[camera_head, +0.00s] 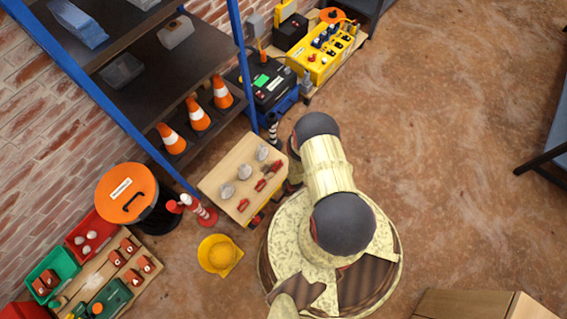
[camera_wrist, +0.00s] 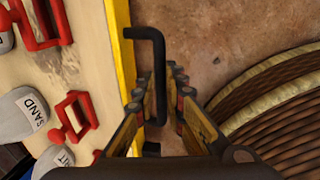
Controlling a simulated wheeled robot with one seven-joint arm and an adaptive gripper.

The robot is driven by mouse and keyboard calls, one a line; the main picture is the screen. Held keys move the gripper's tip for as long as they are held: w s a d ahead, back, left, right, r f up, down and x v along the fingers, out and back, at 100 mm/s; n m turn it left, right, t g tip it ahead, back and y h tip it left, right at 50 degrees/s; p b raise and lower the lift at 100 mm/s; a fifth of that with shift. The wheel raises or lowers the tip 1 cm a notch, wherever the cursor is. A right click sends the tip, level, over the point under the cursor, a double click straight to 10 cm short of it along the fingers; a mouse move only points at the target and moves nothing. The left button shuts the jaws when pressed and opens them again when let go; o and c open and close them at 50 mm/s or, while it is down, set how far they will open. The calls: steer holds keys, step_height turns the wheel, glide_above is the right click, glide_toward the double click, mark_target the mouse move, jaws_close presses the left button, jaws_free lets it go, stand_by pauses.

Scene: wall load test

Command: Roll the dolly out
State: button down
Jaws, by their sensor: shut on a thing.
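The dolly (camera_head: 228,180) is a low platform with a pale wooden top and a yellow edge, standing beside the shelf. Grey bags (camera_head: 245,172) and red handled pieces (camera_head: 260,185) lie on it; one bag in the wrist view is marked SAND (camera_wrist: 28,112). A black bar handle (camera_wrist: 143,33) sticks out along the dolly's yellow side (camera_wrist: 122,45). My gripper (camera_wrist: 157,86) is shut on this handle, one finger on each side. In the head view my arm hides the gripper and the handle.
The blue-framed shelf (camera_head: 150,128) with orange cones (camera_head: 198,115) stands behind the dolly. An orange-lidded drum (camera_head: 127,193), a red-and-white post (camera_head: 205,214) and a yellow bucket (camera_head: 217,254) are close on its left. Open floor (camera_head: 440,130) lies to the right; a cardboard box (camera_head: 465,303) is at lower right.

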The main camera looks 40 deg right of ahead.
steer(key=shift+s, duration=0.1)
steer(key=c, duration=1.9)
jaws_free()
steer(key=shift+o, duration=0.3)
steer(key=shift+r, duration=0.1)
step_height(320, 180, up, 12)
steer(key=s, duration=0.2)
steer(key=shift+d+f, duration=0.2)
steer(key=shift+d, duration=0.15)
